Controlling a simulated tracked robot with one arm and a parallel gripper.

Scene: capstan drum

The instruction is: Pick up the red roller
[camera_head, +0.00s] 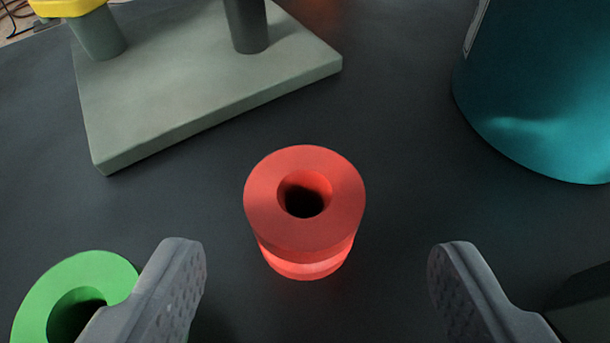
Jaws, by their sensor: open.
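The red roller (304,235) stands upright on the dark surface in the middle of the view. It is a short cylinder with a round hole in its top and a lighter band near its base. My gripper (315,260) is open, with one grey finger at the lower left and one at the lower right. The roller shows in the gap between the fingers, slightly farther up the picture than the fingertips. Neither finger touches it, and the jaws are empty.
A green roller (95,268) stands at the lower left, partly behind the left finger. A grey-green base plate (190,95) with posts, one topped in yellow, lies at the upper left. A teal cylinder (545,90) stands at the upper right. A dark object (585,305) is at the lower right edge.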

